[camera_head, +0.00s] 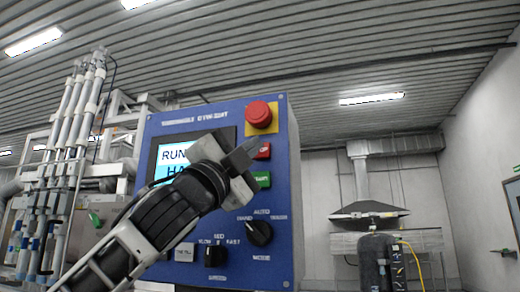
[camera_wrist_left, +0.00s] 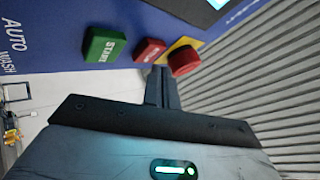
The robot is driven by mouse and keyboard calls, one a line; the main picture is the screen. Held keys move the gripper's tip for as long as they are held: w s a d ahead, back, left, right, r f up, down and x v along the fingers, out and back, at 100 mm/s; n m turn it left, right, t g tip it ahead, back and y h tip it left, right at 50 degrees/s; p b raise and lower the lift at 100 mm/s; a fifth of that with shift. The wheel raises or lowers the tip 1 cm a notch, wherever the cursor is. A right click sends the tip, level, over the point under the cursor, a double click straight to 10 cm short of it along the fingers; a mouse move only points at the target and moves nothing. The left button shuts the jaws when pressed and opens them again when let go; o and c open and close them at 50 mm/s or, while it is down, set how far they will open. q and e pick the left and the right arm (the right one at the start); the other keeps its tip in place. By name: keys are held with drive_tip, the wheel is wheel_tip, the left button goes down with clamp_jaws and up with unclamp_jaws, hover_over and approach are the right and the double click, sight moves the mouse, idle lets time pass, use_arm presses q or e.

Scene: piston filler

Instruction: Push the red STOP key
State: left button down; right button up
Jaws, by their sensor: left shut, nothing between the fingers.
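The blue control panel (camera_head: 272,200) carries the red STOP key (camera_head: 264,151), a small square button between the round red mushroom button (camera_head: 259,114) above and the green START key (camera_head: 263,179) below. My left gripper (camera_head: 246,151) is shut and empty, its tips just left of the STOP key in the head view and partly covering it. In the left wrist view the STOP key (camera_wrist_left: 149,50) lies just past the closed fingertips (camera_wrist_left: 161,73), beside START (camera_wrist_left: 104,45) and the mushroom button (camera_wrist_left: 184,60). I cannot tell whether the tips touch it. My right gripper is out of view.
The mushroom button sits on a yellow plate (camera_head: 273,125) and stands out from the panel. A screen (camera_head: 166,155) is partly hidden behind my arm. Rotary knobs (camera_head: 259,233) sit lower down. Filler tubes (camera_head: 75,110) stand at the left.

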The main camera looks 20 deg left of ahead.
use_arm(q)
drive_tip(key=shift+w, duration=0.35)
drive_tip(key=shift+w+p, duration=0.4)
idle(0.6)
drive_tip(key=shift+s, duration=0.8)
drive_tip(key=shift+s, duration=0.1)
drive_tip(key=s+b, duration=0.1)
drive_tip(key=s, duration=0.4)
drive_tip(key=shift+a, duration=0.1)
drive_tip(key=shift+w+f, duration=0.1)
idle(0.9)
